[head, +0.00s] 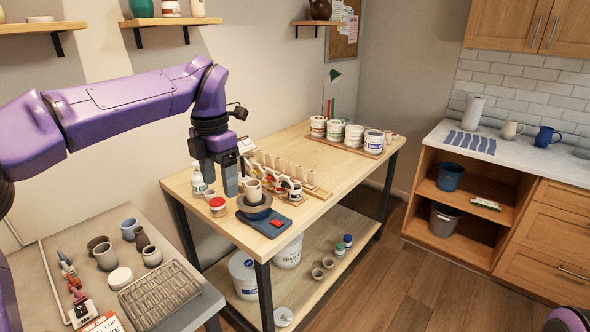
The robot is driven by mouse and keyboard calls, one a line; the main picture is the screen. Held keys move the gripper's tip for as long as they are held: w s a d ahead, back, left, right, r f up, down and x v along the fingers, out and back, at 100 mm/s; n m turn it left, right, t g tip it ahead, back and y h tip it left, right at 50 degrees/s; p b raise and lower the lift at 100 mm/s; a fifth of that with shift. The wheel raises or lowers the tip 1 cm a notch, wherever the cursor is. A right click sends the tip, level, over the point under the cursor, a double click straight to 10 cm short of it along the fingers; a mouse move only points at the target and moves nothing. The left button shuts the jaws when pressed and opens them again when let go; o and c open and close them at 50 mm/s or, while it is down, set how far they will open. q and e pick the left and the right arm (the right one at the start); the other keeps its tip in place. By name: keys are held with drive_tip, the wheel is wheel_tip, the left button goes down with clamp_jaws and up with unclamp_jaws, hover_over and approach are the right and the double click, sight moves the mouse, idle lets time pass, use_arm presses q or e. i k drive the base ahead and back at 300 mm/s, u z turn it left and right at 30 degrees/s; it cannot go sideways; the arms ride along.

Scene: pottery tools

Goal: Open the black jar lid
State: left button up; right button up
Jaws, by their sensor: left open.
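My left gripper (220,178) hangs fingers down over the left end of the wooden table (338,172). Its two grey fingers are apart, with nothing visible held between them. A small white jar with a red lid (217,204) stands just below the fingers. A pale cup (253,191) stands on a dark round dish (254,207) to the right of the fingers. I cannot clearly make out a black jar lid. My right gripper is out of view.
A white bottle (198,182) stands left of the fingers, and a rack of small items (290,172) stands to the right. Several white tubs (353,136) stand at the table's far end. A grey side table (190,262) with cups is at lower left.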

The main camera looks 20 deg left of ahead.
sight(286, 183)
drive_tip(key=u, duration=0.05)
drive_tip(key=i, duration=1.35)
